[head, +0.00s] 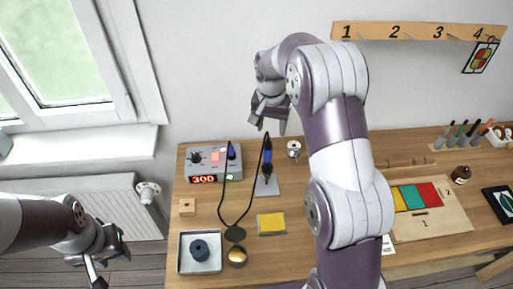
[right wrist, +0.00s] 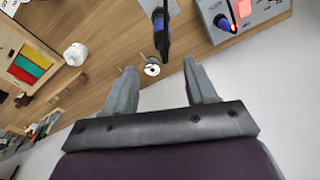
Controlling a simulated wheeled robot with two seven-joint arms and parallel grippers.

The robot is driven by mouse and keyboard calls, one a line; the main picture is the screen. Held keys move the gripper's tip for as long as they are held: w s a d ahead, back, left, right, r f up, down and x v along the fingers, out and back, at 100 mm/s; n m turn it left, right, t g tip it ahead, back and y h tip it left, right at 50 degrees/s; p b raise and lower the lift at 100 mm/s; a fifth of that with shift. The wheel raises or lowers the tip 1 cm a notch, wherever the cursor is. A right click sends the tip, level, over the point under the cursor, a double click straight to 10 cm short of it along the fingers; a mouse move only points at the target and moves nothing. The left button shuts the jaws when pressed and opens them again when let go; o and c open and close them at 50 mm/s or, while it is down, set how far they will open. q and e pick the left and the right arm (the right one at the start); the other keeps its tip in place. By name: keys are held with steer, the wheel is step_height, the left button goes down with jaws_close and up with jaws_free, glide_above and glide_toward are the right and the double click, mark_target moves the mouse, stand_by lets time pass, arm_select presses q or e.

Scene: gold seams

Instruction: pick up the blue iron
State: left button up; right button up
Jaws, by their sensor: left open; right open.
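The blue iron (head: 267,151) stands upright at a small grey stand (head: 266,187) on the bench, beside the control box. In the right wrist view the blue iron (right wrist: 161,30) lies ahead of the fingertips, near the middle. My right gripper (head: 268,127) is open and empty, above and behind the iron in the head view; its fingers (right wrist: 160,70) are apart and not touching it. My left gripper (head: 105,268) is open and empty at the lower left, off the bench.
The control box (head: 204,166) shows 300 and has a second blue part (head: 231,153). A black cord (head: 222,205) loops before the iron. A solder spool (head: 293,149), yellow sponge (head: 271,223) and white tray (head: 200,266) are near. A wooden peg rail (head: 420,31) hangs on the wall.

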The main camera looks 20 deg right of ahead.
mark_target(270, 141)
steer(key=f, duration=0.1)
steer(key=p, duration=0.1)
steer(key=s+a+f, duration=0.1)
steer(key=shift+f, duration=0.35)
steer(key=f, duration=0.1)
steer(key=w+f+p, duration=0.1)
steer(key=f, duration=0.1)
steer(key=d+f, duration=0.1)
steer(key=shift+w+f+p, duration=0.15)
steer(key=shift+w+p, duration=0.05)
steer(key=shift+p, duration=0.1)
steer(key=f, duration=0.1)
steer(key=f+p, duration=0.2)
steer(key=f, duration=0.1)
steer(key=shift+s+a, duration=0.15)
steer(key=shift+a, duration=0.2)
steer(key=shift+f, duration=0.25)
steer(key=shift+d, duration=0.1)
steer(key=shift+c, duration=0.3)
steer(key=shift+f, duration=0.1)
steer(key=c, duration=0.5)
jaws_close()
arm_select(q)
steer(key=r, duration=0.5)
steer(key=shift+s+a, duration=0.25)
